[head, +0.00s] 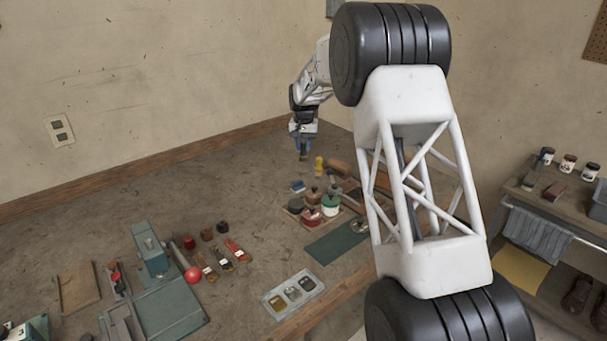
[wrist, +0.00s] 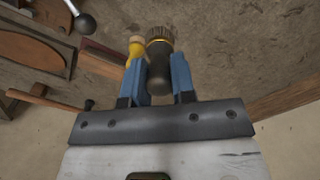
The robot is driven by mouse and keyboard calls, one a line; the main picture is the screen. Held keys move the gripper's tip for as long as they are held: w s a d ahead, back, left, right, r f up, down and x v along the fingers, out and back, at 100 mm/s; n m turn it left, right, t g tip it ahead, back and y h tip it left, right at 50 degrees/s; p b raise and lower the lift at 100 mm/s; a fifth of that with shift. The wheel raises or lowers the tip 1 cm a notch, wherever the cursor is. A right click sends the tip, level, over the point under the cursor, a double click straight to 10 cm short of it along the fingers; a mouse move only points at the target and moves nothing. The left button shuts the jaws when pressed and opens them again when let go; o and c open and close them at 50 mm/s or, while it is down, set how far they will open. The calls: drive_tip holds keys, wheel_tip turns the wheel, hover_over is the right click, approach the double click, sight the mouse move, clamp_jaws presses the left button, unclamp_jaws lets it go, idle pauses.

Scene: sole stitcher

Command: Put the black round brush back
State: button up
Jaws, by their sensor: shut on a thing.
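The black round brush (wrist: 158,66) is between the two blue fingers of my gripper (wrist: 160,78) in the wrist view. It has a dark handle, a gold ring and brown bristles pointing away from the palm. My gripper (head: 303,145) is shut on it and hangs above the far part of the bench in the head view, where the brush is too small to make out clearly. A yellow-handled tool (wrist: 136,47) shows beyond the left finger; it also stands on the bench in the head view (head: 319,166), just right of my gripper.
Jars and wooden-handled tools crowd near a red-and-white jar (head: 311,217) and a green-and-white jar (head: 331,204). A dark green mat (head: 335,243) lies in front. A metal tray (head: 292,294), a green machine (head: 160,295) and a red ball (head: 193,275) are nearer. Bench left of my gripper is clear.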

sight(304, 151)
drive_tip(key=shift+f, duration=2.7)
drive_tip(key=shift+f, duration=0.1)
drive_tip(key=shift+f, duration=1.75)
drive_tip(key=shift+f, duration=0.1)
drive_tip(key=o, duration=0.9)
wheel_tip(304, 151, up, 12)
drive_tip(key=shift+r, duration=0.1)
